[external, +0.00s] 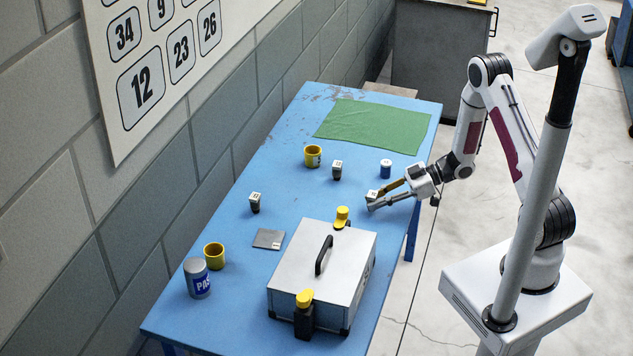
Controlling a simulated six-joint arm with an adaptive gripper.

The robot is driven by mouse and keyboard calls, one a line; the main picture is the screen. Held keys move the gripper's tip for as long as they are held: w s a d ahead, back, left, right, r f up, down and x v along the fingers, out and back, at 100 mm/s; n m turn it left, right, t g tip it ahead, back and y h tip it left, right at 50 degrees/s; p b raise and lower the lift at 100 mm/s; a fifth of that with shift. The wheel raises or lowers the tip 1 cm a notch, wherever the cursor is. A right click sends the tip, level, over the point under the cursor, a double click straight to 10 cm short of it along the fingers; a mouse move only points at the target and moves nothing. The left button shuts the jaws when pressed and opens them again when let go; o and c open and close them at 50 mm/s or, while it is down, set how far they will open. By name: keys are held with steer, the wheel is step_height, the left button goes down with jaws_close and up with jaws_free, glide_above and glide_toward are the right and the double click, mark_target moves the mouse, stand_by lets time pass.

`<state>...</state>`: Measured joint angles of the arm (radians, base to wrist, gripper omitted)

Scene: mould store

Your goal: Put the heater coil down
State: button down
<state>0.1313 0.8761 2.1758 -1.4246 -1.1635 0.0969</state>
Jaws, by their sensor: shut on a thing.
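My gripper (376,200) reaches in from the right over the blue table's right side. It is shut on a small piece with a pale, marked top, the heater coil (371,195). The fingers hide much of it, and I cannot tell whether its underside touches the table. Two dark pieces with similar white marked tops stand upright on the table, one (337,170) farther back and one (255,203) to the left.
On the blue table (215,300) stand a large grey case (300,265), yellow-topped dark items (304,315), yellow cups (313,156), a blue cylinder (386,169), a labelled can (197,280) and a flat grey plate (269,239). A green cloth (375,127) lies at the far end.

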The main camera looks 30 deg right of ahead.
mark_target(377, 193)
steer(key=shift+r, duration=4.55)
steer(key=w+d+m+t+h, duration=0.4)
steer(key=w+d+m+t, duration=0.25)
steer(key=w+d, duration=0.35)
steer(key=w+d+r+m+t+h, duration=0.2)
steer(key=d+r+m+t+h, duration=0.1)
steer(key=d+r+m+h, duration=0.5)
steer(key=shift+w+r+h, duration=0.25)
steer(key=shift+r+h, duration=0.25)
steer(key=shift+r, duration=0.4)
